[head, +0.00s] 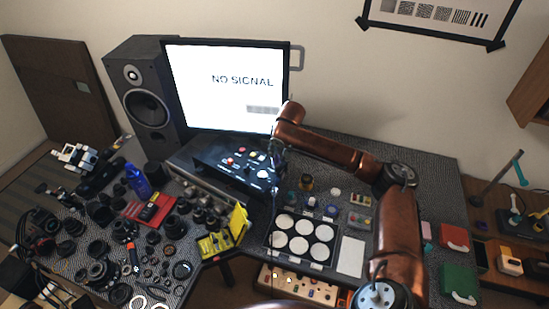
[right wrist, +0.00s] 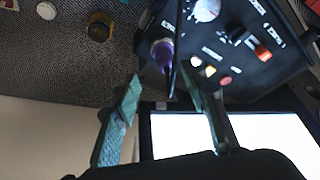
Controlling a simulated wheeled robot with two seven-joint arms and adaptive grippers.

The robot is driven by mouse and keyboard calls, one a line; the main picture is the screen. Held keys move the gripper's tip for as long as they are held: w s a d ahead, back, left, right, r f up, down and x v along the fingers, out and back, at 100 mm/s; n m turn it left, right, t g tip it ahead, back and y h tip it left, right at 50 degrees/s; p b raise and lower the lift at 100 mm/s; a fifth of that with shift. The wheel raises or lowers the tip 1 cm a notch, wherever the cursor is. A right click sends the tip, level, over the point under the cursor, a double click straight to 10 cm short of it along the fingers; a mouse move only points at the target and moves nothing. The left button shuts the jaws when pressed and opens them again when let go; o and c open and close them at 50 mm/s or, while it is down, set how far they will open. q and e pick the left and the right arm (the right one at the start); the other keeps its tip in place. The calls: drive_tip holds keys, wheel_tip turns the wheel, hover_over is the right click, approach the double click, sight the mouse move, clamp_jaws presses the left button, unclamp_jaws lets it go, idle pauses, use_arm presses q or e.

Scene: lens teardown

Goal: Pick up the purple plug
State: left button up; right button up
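The purple plug (right wrist: 163,52) shows in the right wrist view at the near side of a dark control box (right wrist: 240,40), which also shows in the head view (head: 232,172). I cannot make out the plug in the head view. My right gripper (right wrist: 161,78) is open, its two green fingertips apart. In the picture, the plug lies just above and between the fingertips. I cannot tell whether either finger touches it. In the head view my right gripper (head: 278,160) is at the right end of the box, small and dark. My left gripper is not in view.
A monitor (head: 225,85) stands behind the box, with a speaker (head: 145,90) to its left. A tray with white discs (head: 300,235) lies in front on the right. Many lens parts (head: 100,270) crowd the left table. A yellow holder (head: 225,235) stands at its edge.

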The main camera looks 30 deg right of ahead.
sight(276, 156)
drive_tip(key=f, duration=0.1)
drive_tip(key=w+f, duration=0.1)
drive_tip(key=shift+w+a+f, duration=0.25)
drive_tip(key=shift+f, duration=0.15)
drive_tip(key=shift+x, duration=1.2)
drive_tip(key=shift+w+f, duration=0.15)
drive_tip(key=shift+f, duration=0.15)
drive_tip(key=shift+d+f, duration=0.1)
drive_tip(key=shift+f, duration=0.1)
drive_tip(key=shift+c, duration=1.4)
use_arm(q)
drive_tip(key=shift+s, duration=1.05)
use_arm(e)
drive_tip(key=c, duration=0.8)
